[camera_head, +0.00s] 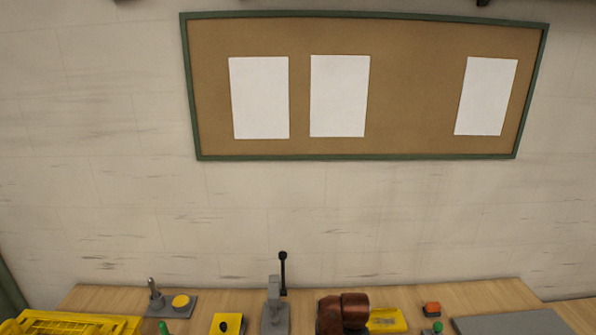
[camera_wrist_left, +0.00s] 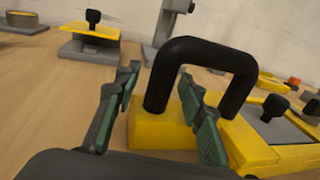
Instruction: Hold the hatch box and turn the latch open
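The hatch box shows in the left wrist view as a yellow box (camera_wrist_left: 160,132) with a thick black arched handle (camera_wrist_left: 205,48). On its right part is a grey panel with a black knob (camera_wrist_left: 274,107), which looks like the latch. My left gripper (camera_wrist_left: 160,76) is open, with green-padded fingers on either side of the handle's left leg. I see a gap on the left; whether the right finger touches the handle is unclear. In the head view I cannot make out the hatch box or either gripper. My right gripper is in neither view.
In the head view, a yellow crate (camera_head: 75,322), a grey lever stand (camera_head: 276,312), a copper-coloured cylinder (camera_head: 343,311) and a grey mat (camera_head: 510,323) line the wooden table. A yellow block with a black knob (camera_wrist_left: 90,38) stands behind the left gripper. Bare wood lies left of the box.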

